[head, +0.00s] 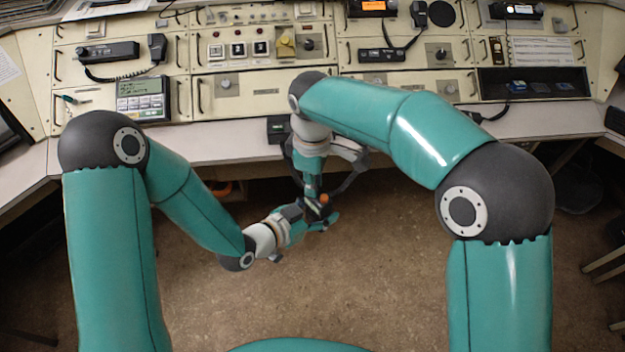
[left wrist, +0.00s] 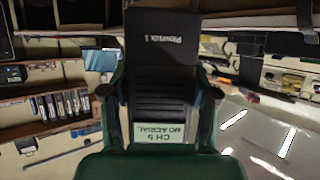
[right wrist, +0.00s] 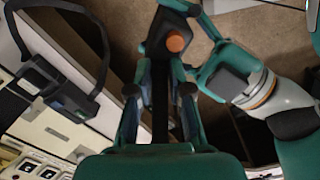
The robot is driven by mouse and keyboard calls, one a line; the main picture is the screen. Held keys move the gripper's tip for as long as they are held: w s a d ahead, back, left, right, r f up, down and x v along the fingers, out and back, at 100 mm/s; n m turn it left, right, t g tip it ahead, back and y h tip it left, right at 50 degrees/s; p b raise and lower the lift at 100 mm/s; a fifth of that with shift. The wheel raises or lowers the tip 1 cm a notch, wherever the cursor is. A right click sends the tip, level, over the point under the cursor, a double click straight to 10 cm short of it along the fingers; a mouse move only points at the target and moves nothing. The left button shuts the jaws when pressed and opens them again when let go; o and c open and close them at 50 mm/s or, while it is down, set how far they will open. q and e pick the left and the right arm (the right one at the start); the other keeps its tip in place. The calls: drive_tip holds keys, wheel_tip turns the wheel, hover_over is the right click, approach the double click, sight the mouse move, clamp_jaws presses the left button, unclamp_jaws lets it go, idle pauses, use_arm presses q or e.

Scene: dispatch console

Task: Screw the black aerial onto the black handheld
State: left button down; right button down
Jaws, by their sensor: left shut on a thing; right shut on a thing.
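My left gripper (head: 312,220) is shut on the black handheld (left wrist: 163,75), below the desk front. In the left wrist view the handheld's body stands between the fingers, with a pale label reading "CH 5 NO AERIAL". Its orange knob (right wrist: 176,43) shows in the right wrist view and in the head view (head: 324,199). My right gripper (head: 312,183) points down from above, shut on the black aerial (right wrist: 160,100), a thin dark bar between its fingers. The aerial's far end lies close beside the orange knob; I cannot tell whether it touches the handheld.
The pale desk edge (head: 215,150) runs behind both grippers. A black box (head: 278,128) sits at the desk's edge, and a dark strap loop (right wrist: 100,40) shows near it in the right wrist view. Console panels stand behind. The floor (head: 390,290) in front is clear.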

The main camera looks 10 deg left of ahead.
drive_tip(key=m, duration=0.5)
drive_tip(key=shift+m, duration=0.4)
drive_tip(key=m, duration=1.2)
drive_tip(key=shift+m, duration=0.3)
drive_tip(key=m, duration=0.5)
drive_tip(key=c, duration=1)
unclamp_jaws()
wheel_tip(320, 180, up, 12)
drive_tip(key=shift+f, duration=0.1)
